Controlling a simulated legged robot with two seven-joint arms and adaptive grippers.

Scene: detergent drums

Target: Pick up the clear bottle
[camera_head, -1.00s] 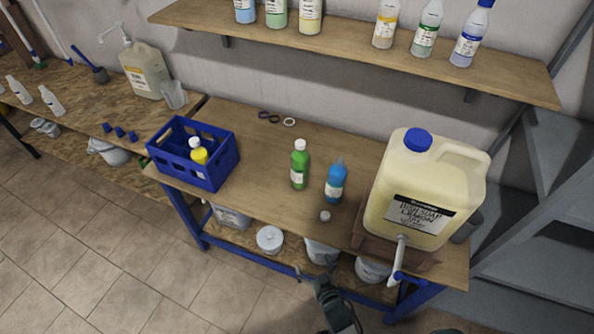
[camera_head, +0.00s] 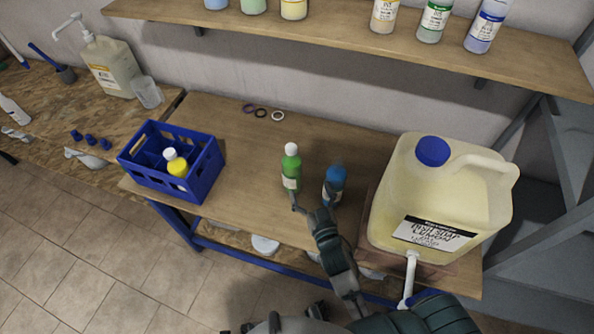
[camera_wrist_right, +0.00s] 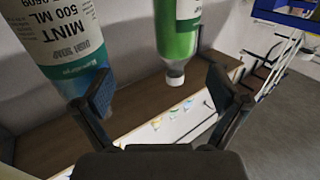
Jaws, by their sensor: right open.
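A see-through bottle of blue liquid (camera_head: 336,176) with a mint dish soap label stands on the workbench, left of the large drum; its clear top seems uncapped. It fills the left of the right wrist view (camera_wrist_right: 52,38), partly behind the left finger. A green bottle (camera_head: 291,170) with a white cap stands just left of it; in the wrist view it shows between the fingers (camera_wrist_right: 177,38). My right gripper (camera_head: 314,204) is open and empty at the near side of both bottles, fingers spread. My left gripper is not in view.
A blue crate (camera_head: 205,178) holding a yellow bottle (camera_head: 177,166) stands at the bench's left. A large dish soap drum (camera_head: 435,195) stands close on the right. Rings (camera_head: 262,113) lie at the back. A shelf (camera_head: 330,36) with several bottles hangs above.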

